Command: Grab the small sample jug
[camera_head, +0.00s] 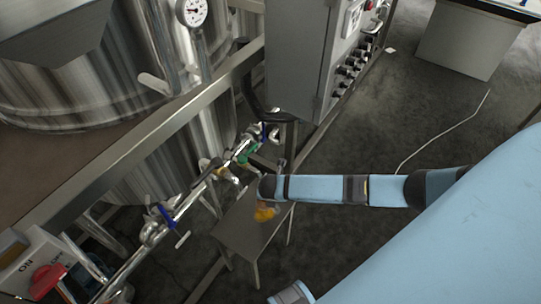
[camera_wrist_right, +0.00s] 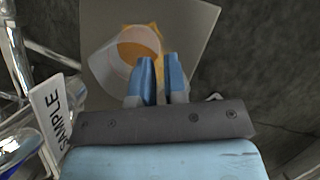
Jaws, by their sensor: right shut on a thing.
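The small sample jug (camera_wrist_right: 113,62) is pale and translucent with an orange-yellow content. It shows at the top of the right wrist view, over a small grey stand (camera_wrist_right: 190,45). My right gripper (camera_wrist_right: 162,73) has its two blue fingers close together at the jug's near side, shut on it, seemingly at the handle; the exact grip is partly hidden. In the head view only an orange-yellow part of the jug (camera_head: 264,213) shows below the end of my right arm, over the stand (camera_head: 238,228). My right fingers are hidden there.
A white "SAMPLE" sign (camera_wrist_right: 57,112) and shiny pipes lie left of the gripper. In the head view, a pipe with valves (camera_head: 205,183) runs beside the stand, below steel tanks (camera_head: 100,60). A grey control box (camera_head: 310,60) stands behind. Open floor lies right.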

